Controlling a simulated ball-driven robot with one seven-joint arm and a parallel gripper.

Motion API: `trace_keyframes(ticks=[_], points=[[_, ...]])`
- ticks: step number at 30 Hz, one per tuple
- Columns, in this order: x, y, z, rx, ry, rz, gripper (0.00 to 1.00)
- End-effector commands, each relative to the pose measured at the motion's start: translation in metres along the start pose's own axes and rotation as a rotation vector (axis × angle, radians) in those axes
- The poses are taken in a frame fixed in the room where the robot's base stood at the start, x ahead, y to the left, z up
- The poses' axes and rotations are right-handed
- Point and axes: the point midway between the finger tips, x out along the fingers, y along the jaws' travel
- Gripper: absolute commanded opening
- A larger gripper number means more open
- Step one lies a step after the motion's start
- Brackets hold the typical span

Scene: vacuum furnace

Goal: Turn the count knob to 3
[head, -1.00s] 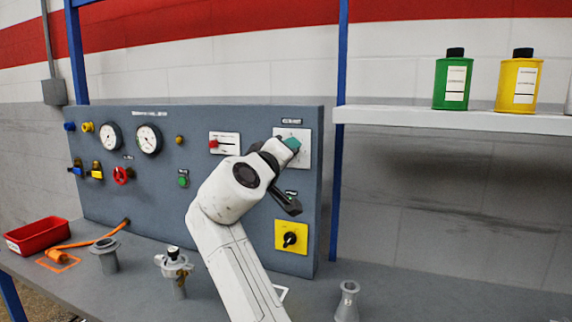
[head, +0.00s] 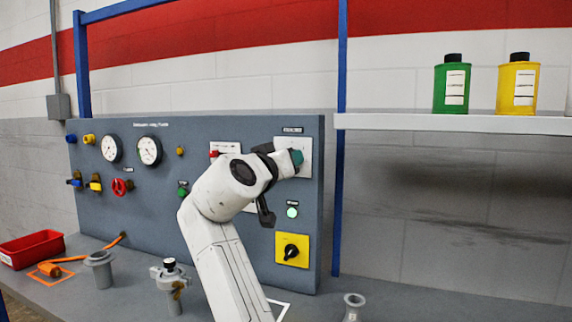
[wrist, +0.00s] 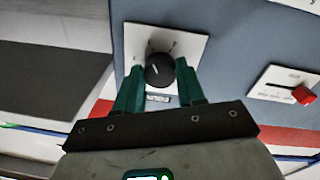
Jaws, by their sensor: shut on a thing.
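The count knob (wrist: 158,71) is round and black with a short white pointer line, on a white plate (wrist: 190,45) in the wrist view. The pointer is tilted; the marks around the knob are too small to read. My gripper (wrist: 160,76) has its two teal fingers on either side of the knob, shut on it. In the head view my gripper (head: 297,158) reaches the white plate (head: 306,147) at the panel's upper right. The knob is hidden there by my gripper.
The grey panel (head: 235,260) also carries gauges, valves, a red-handled switch (wrist: 305,95), a pale green lamp (head: 292,212) and a yellow rotary switch (head: 291,250) below my gripper. A blue post (head: 341,200) stands right of the panel. Fittings stand on the bench.

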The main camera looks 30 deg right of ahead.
Motion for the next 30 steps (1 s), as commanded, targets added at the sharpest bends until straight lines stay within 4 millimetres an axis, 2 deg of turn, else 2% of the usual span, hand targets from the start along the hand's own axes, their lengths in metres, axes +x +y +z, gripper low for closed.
trace_keyframes(ticks=[1,12,13,18,21,30], points=[[0.0004,-0.0012,0.0044,0.000,-0.010,0.001,0.08],[0.0005,-0.0013,0.0047,0.001,-0.011,0.001,0.08],[0.0005,-0.0014,0.0047,0.001,-0.010,0.001,0.42],[0.0003,-0.0009,0.0030,0.002,-0.007,0.000,0.58],[0.0002,-0.0006,0.0022,0.003,-0.005,0.000,0.64],[-0.0055,-0.0010,0.0010,0.003,-0.002,-0.001,0.64]])
